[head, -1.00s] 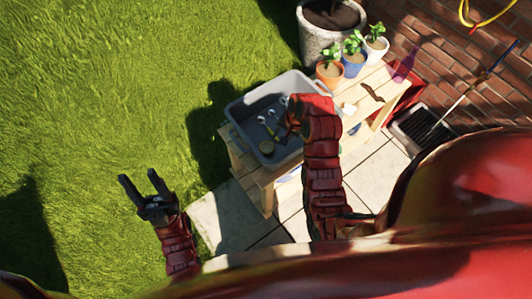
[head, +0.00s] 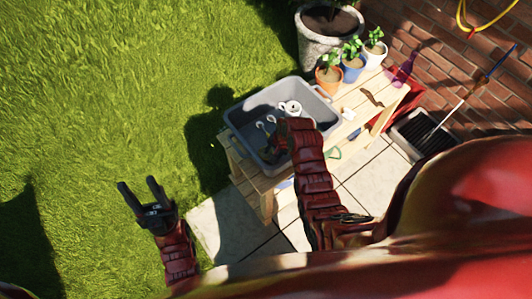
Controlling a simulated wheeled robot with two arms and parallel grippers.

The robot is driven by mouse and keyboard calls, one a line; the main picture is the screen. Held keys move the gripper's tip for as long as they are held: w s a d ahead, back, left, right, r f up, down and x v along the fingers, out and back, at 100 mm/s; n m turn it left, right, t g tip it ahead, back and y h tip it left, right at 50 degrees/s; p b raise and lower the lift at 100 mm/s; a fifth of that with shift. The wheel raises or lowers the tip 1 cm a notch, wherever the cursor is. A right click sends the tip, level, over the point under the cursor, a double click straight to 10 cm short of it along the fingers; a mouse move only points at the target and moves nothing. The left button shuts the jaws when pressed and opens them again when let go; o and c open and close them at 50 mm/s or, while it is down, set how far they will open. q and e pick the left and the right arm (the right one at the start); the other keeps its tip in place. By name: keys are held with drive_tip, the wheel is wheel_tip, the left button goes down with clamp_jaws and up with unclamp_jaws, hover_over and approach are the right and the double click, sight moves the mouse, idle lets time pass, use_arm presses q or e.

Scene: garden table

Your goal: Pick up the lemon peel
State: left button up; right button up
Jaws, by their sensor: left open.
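I cannot make out a lemon peel for certain; one may be hidden under my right arm or inside the tub. A grey tub (head: 237,117) stands on the wooden table (head: 262,183). It holds a white mug-like object (head: 290,107) and small pale items (head: 265,122). My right gripper (head: 276,144) is over the tub, dark against its shadowed inside, so its jaws do not show clearly. My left gripper (head: 143,192) is open and empty above the grass, left of the table and well apart from it.
Potted plants in orange (head: 329,79), blue (head: 352,66) and white (head: 374,54) pots line the table's far edge. A brown curved piece (head: 371,97) and a purple bottle (head: 402,71) are at its right. A large stone planter (head: 316,50) stands behind. Grass at left is clear.

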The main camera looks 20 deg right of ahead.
clamp_jaws()
idle(0.5)
